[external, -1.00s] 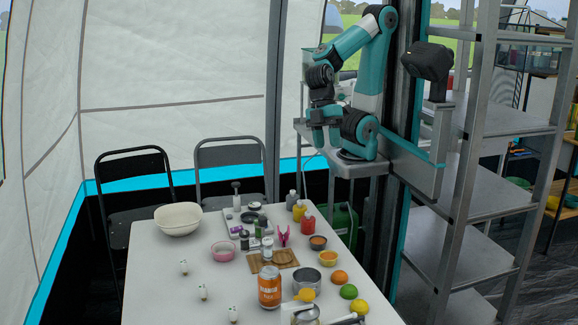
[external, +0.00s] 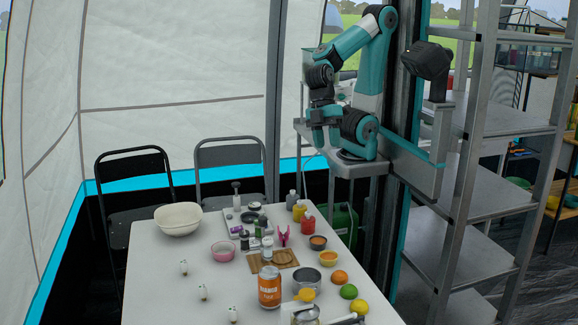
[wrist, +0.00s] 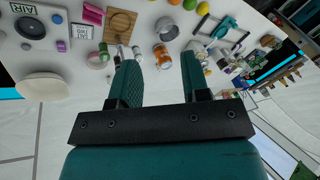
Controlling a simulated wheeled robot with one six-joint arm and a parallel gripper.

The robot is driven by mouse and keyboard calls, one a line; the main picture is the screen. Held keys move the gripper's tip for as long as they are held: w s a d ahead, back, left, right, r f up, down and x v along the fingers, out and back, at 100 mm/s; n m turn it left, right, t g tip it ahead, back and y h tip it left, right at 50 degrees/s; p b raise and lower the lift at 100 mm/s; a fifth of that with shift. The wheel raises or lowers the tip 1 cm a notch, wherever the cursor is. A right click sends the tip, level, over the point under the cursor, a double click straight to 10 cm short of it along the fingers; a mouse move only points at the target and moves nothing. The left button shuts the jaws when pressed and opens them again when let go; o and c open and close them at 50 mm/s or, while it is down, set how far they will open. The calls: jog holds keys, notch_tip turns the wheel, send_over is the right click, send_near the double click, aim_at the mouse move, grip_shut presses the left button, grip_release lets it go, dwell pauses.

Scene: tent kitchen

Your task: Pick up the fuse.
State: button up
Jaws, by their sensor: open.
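I cannot say for certain which thing is the fuse.
The white table (external: 165,300) holds a cream bowl (external: 178,219), a pink bowl (external: 223,251), an orange can (external: 269,287), a wooden board (external: 284,257), a metal pot (external: 307,280), bottles and fruit. Its left front is mostly clear. A metal shelf (external: 465,240) stands at right.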

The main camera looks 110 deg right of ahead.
jog(key=shift+o, duration=0.4)
jog(key=shift+o, duration=0.7)
jog(key=n+h+b, duration=0.4)
jog(key=n+b, duration=0.3)
jog(key=n, duration=0.4)
send_over(183, 262)
notch_tip(183, 262, down, 13)
notch_tip(183, 262, down, 11)
jog(key=shift+f+b, duration=0.2)
jog(key=shift+b, duration=0.2)
jog(key=shift+f+p, duration=0.4)
jog(key=shift+f, duration=2.4)
